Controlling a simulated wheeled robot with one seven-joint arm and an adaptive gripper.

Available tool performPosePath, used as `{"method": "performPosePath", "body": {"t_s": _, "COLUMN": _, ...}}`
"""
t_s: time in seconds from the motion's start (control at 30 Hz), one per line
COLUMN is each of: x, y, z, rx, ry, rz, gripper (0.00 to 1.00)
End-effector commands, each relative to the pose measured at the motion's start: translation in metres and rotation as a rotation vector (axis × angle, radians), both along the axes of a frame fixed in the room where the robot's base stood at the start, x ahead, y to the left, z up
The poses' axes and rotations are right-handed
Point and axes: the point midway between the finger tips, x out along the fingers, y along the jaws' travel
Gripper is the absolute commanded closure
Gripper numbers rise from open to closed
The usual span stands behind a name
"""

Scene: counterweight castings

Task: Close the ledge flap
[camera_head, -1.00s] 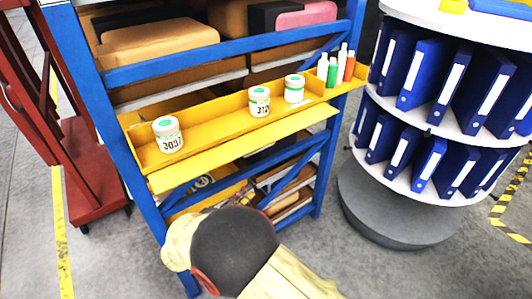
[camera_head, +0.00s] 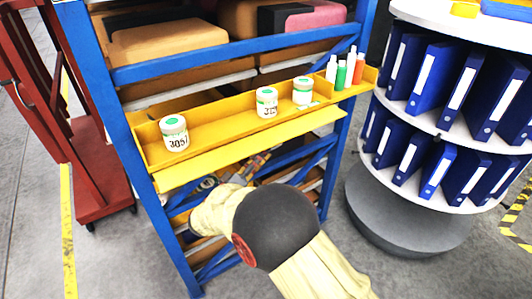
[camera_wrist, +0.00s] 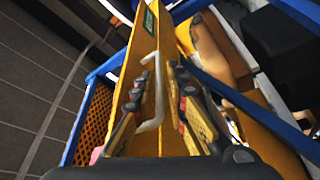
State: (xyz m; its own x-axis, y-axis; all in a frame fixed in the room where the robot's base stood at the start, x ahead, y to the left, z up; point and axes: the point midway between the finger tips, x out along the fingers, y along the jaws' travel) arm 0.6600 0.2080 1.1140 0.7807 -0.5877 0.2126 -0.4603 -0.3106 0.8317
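The yellow ledge flap (camera_head: 250,152) is a long strip along the front of the yellow ledge (camera_head: 205,120) on the blue rack. It slants outward and down, apart from the jars. In the wrist view a yellow panel (camera_wrist: 143,55), apparently the flap, runs away from me with a pale bent handle (camera_wrist: 158,85) on it. My gripper (camera_wrist: 160,112) is open, with one finger on each side of the handle. I cannot tell whether the fingers touch it.
White jars with green lids (camera_head: 174,133) and several small bottles (camera_head: 341,72) stand on the ledge. A blue rack post (camera_head: 115,130) is at the left, with a red cart (camera_head: 92,185) beyond. A round binder carousel (camera_head: 440,165) stands close on the right.

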Motion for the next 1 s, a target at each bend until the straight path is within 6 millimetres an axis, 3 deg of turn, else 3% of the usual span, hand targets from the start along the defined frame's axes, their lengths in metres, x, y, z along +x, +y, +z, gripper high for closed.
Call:
{"method": "performPosePath", "body": {"t_s": 0.2, "x": 0.014, "y": -0.011, "z": 0.004, "rx": 0.001, "ry": -0.001, "rz": 0.000, "gripper": 0.85}}
{"method": "performPosePath", "body": {"t_s": 0.5, "x": 0.016, "y": -0.012, "z": 0.005, "rx": 0.001, "ry": -0.001, "rz": 0.000, "gripper": 0.85}}
{"method": "performPosePath", "body": {"t_s": 0.8, "x": 0.016, "y": -0.012, "z": 0.005, "rx": 0.000, "ry": 0.001, "rz": 0.001, "gripper": 1.00}}
{"method": "performPosePath", "body": {"t_s": 1.0, "x": 0.016, "y": -0.011, "z": 0.004, "rx": 0.000, "ry": 0.001, "rz": 0.001, "gripper": 1.00}}
